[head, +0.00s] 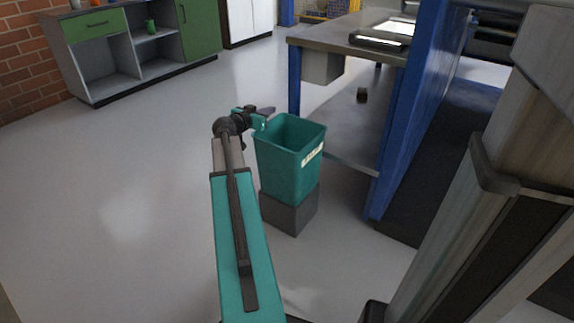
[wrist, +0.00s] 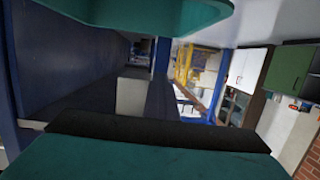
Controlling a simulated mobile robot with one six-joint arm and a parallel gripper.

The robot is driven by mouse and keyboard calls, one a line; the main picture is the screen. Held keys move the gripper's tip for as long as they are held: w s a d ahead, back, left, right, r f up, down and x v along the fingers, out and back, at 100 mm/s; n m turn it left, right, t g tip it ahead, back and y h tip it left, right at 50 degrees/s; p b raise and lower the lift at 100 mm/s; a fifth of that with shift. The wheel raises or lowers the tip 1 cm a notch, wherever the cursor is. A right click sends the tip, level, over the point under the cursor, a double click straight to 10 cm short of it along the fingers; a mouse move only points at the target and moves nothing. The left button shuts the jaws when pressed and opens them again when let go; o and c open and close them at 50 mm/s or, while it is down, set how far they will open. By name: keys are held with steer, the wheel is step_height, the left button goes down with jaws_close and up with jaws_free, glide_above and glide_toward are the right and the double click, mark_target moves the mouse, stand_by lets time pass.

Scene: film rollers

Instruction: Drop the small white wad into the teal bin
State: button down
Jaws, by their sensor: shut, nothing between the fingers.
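The teal bin (head: 287,165) stands upright on a grey block, with a pale label on its front right side. Its open top faces up, and the bottom inside is hidden. My gripper (head: 266,115) is at the bin's back left rim, at about rim height or a little above. It is shut and empty. I cannot tell whether it touches the rim. I cannot make out the small white wad in either view. Teal surfaces fill the top and bottom of the wrist view, which looks sideways past the bin.
A metal-topped bench (head: 330,46) with blue legs stands right of and behind the bin. A small dark object (head: 362,95) is on its lower shelf (head: 340,120). A green and grey cabinet (head: 110,75) stands at the back left. The floor left of the bin is clear.

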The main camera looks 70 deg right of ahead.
steer(key=s+d+m+g, duration=0.1)
steer(key=s+d, duration=0.1)
steer(key=s, duration=0.3)
steer(key=shift+s+d+r+g+y, duration=0.2)
steer(key=shift+s+r+g+y, duration=0.1)
steer(key=shift+g, duration=0.1)
steer(key=shift+f, duration=0.2)
steer(key=shift+f+b, duration=1.1)
steer(key=shift+f, duration=1.75)
steer(key=c, duration=2.5)
jaws_free()
steer(key=o, duration=0.5)
steer(key=shift+c, duration=0.2)
steer(key=shift+w+a, duration=0.1)
steer(key=p+v, duration=0.3)
steer(key=v, duration=1)
steer(key=shift+a+p, duration=0.3)
steer(key=shift+p, duration=0.05)
